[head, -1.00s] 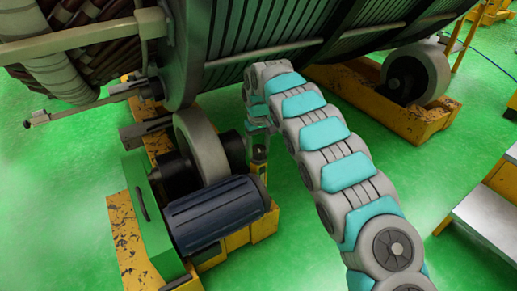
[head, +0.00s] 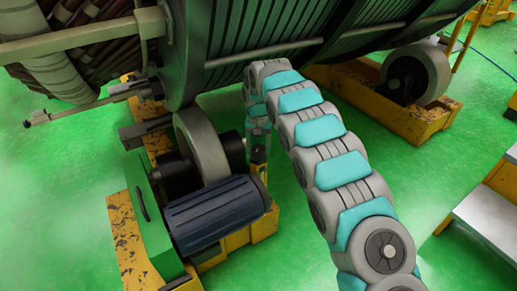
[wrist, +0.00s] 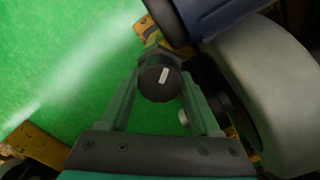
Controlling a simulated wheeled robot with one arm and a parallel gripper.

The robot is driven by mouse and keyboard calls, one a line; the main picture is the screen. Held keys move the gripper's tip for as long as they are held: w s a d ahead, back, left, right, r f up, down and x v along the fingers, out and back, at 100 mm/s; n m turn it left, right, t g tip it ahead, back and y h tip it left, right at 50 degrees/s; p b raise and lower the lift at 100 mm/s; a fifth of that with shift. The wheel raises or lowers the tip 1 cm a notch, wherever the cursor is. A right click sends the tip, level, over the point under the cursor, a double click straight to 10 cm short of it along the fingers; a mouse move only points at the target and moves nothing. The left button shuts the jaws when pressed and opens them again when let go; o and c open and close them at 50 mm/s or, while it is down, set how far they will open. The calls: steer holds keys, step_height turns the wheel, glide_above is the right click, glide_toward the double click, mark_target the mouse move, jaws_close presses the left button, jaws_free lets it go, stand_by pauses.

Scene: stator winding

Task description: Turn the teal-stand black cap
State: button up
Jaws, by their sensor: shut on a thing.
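The black cap (wrist: 154,84) shows in the wrist view as a dark round knob with a short white mark on its face, tilted slightly off upright. My gripper (wrist: 160,72) has one finger on each side of the cap and is shut on it. What bears the cap is mostly hidden behind it. In the head view my gripper (head: 258,130) points down beside the grey wheel, at a small yellow-and-dark post (head: 259,158). The cap itself cannot be made out clearly there.
A grey roller wheel (head: 201,145) and a dark blue ribbed motor (head: 215,213) on a yellow base stand close to the left of my gripper. The large green stator drum (head: 290,45) hangs above. Green floor (head: 285,225) is clear to the right of the motor.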

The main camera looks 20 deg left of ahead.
mark_target(258, 148)
stand_by(0.4)
steer(key=o, duration=1.4)
step_height(258, 148, up, 6)
steer(key=shift+a+r+b, duration=0.1)
steer(key=shift+r+b, duration=0.05)
steer(key=shift+b, duration=0.15)
steer(key=shift+r, duration=0.75)
